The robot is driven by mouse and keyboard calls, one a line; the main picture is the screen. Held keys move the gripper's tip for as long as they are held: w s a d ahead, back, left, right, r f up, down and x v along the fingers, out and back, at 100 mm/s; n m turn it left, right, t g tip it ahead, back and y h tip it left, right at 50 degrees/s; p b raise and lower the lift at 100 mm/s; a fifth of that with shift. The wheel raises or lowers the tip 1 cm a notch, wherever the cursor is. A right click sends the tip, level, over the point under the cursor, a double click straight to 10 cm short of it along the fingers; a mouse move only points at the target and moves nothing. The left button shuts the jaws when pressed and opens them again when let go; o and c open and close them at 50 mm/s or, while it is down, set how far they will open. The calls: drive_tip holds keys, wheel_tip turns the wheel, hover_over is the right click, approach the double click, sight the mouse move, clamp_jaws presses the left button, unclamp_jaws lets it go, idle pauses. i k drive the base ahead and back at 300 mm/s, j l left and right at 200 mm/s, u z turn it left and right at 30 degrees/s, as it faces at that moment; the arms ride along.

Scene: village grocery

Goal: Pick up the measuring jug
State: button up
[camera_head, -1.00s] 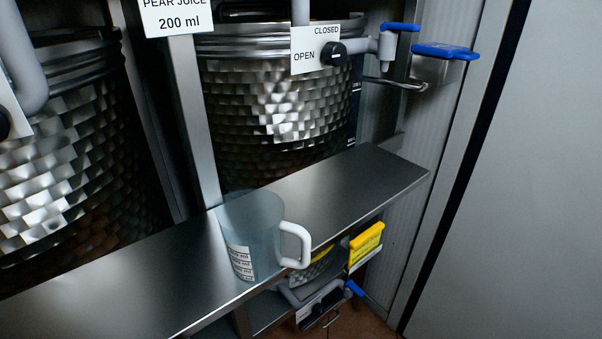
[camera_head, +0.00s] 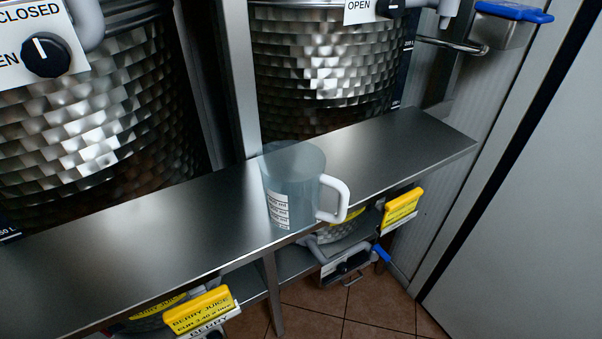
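The measuring jug (camera_head: 290,187) stands upright on the steel shelf (camera_head: 190,222), close to its front edge and in front of a metal upright. It is a clear bluish cup with a white scale label on its front. Its white handle (camera_head: 338,200) points right and reaches past the shelf's front edge. The jug looks empty. My gripper is not in view.
Dimpled steel tanks (camera_head: 95,115) stand behind the shelf, with a second tank (camera_head: 325,70) right of the upright (camera_head: 238,80). Yellow price signs (camera_head: 402,205) and taps sit below the shelf. The shelf is clear on both sides of the jug. A grey panel (camera_head: 530,220) borders the right.

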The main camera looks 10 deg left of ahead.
sight(293, 178)
drive_tip(key=i+l+u, duration=0.2)
drive_tip(key=i+l, duration=0.5)
drive_tip(key=i, duration=0.1)
